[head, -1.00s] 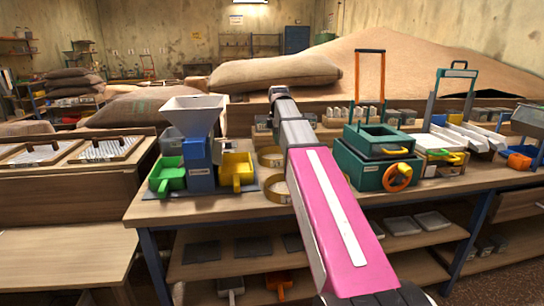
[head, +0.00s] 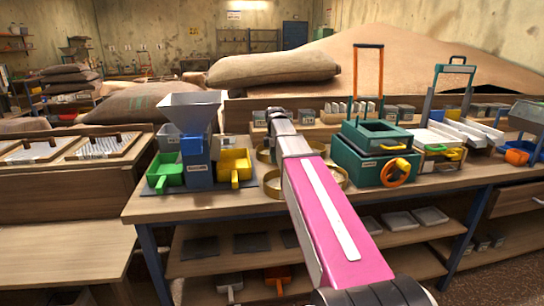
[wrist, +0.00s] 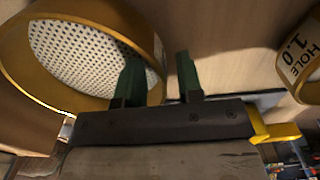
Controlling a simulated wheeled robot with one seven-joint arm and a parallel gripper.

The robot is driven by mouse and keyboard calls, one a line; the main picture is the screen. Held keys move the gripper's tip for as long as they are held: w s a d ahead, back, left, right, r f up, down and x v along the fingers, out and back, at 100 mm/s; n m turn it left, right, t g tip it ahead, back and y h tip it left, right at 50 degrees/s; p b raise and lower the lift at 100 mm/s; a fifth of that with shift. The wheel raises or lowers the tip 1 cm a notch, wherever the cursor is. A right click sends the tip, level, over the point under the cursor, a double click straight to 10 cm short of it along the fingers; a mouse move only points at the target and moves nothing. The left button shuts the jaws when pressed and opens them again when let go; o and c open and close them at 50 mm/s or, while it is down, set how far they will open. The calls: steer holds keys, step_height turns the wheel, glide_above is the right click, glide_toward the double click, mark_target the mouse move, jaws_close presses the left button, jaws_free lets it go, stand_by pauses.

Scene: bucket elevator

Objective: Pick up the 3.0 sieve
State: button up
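A sieve with a yellow-gold rim and a perforated white plate (wrist: 82,62) fills the upper left of the wrist view. No size label shows on it, so I cannot tell whether it is the 3.0 sieve. My gripper (wrist: 160,78) is open, with two dark green fingers. The left finger overlaps the sieve's plate, and the sieve's right rim shows between the fingers. I cannot tell whether they touch it. A second sieve (wrist: 304,62), marked HOLE 1.0, is at the right edge. In the head view, yellow sieve rims (head: 271,186) show beside my arm, which hides the gripper.
A blue mill with a grey hopper (head: 190,112) and green and yellow trays stands left of the sieves. A green box with an orange handwheel (head: 369,166) stands right. Small labelled blocks line the table's back. The wooden table's (head: 200,206) front strip is clear.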

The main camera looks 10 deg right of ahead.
steer(key=shift+f, duration=0.35)
jaws_close()
steer(key=shift+r, duration=0.1)
